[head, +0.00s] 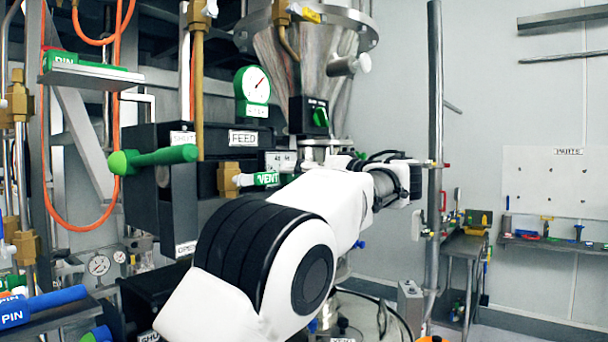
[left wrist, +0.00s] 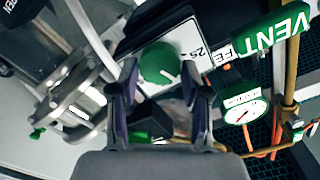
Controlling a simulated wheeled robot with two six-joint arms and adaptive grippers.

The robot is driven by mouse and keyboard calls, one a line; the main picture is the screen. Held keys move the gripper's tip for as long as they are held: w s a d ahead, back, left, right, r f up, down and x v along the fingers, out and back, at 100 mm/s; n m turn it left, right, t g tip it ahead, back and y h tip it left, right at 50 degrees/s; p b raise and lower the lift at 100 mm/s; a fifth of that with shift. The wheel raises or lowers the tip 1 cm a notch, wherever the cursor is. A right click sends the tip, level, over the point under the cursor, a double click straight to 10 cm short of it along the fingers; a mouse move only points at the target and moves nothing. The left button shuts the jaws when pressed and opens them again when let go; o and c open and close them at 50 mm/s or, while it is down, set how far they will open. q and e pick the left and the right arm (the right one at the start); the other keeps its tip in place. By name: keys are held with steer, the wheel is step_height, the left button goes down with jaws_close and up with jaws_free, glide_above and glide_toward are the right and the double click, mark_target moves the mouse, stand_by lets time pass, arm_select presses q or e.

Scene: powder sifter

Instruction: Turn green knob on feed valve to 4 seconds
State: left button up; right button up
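A round green knob (left wrist: 160,63) with a white pointer line sits on a white dial plate (left wrist: 188,32) marked "2S" in the left wrist view. The pointer line runs toward the lower right of that picture. In the head view the dial plate (head: 281,160) shows just under the FEED label (head: 243,138), and its knob is hidden by my left arm. My left gripper (left wrist: 161,78) is open, its two fingertips on either side of the knob. I cannot tell whether they touch it. My right gripper is in neither view.
A green VENT tag (head: 267,178) hangs close by the dial plate. A green handle (head: 155,158) sticks out on the left. A pressure gauge (head: 256,86) and another green knob (head: 320,117) sit above. A metal pole (head: 435,90) stands right of my arm.

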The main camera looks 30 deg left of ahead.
arm_select(q)
steer(key=shift+o, duration=0.4)
steer(key=shift+a+f, duration=0.15)
steer(key=shift+a, duration=0.55)
steer(key=d, duration=1.2)
steer(key=shift+s, duration=0.45)
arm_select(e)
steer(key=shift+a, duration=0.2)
arm_select(q)
steer(key=shift+a, duration=0.1)
